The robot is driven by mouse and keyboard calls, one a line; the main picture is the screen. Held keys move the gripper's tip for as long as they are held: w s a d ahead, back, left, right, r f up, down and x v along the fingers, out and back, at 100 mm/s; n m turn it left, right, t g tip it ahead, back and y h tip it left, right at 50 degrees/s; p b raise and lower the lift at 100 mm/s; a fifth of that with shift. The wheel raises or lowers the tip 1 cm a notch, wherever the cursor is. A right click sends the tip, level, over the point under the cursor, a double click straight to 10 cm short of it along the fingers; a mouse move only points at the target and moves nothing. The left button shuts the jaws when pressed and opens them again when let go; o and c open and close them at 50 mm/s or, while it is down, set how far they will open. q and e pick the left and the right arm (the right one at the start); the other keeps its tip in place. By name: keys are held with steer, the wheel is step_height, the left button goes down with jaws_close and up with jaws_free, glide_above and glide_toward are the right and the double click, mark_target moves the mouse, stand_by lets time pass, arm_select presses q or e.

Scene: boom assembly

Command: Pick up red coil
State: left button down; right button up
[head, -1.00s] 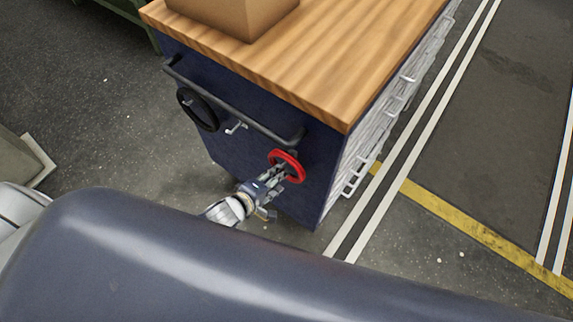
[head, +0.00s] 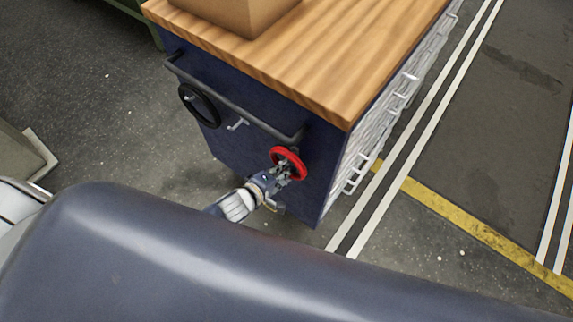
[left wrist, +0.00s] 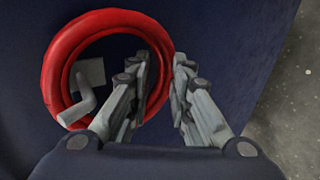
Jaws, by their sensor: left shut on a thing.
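The red coil (head: 289,163) hangs on the dark blue side of the workbench, near its right corner. In the left wrist view the red coil (left wrist: 62,62) is a thick ring around a grey hook (left wrist: 86,97). My left gripper (head: 286,170) is at the coil's lower part in the head view. In the left wrist view the gripper (left wrist: 167,85) has one finger inside the ring and the other outside it, shut on the ring's right side. The fingers hide that part of the coil. My right gripper is not in view.
The workbench has a wooden top (head: 330,60) with a cardboard box (head: 235,12) on it. A grey rail (head: 235,103) runs above the coil. A black coil (head: 199,106) hangs left, beside an empty hook (head: 237,125). Wire baskets (head: 385,120) line the right side.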

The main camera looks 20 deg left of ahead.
arm_select(q)
steer(key=shift+s, duration=0.1)
steer(key=f+p+v, duration=0.1)
steer(key=p+v, duration=1)
steer(key=v, duration=0.5)
steer(key=shift+s+a, duration=0.2)
steer(key=shift+s, duration=0.05)
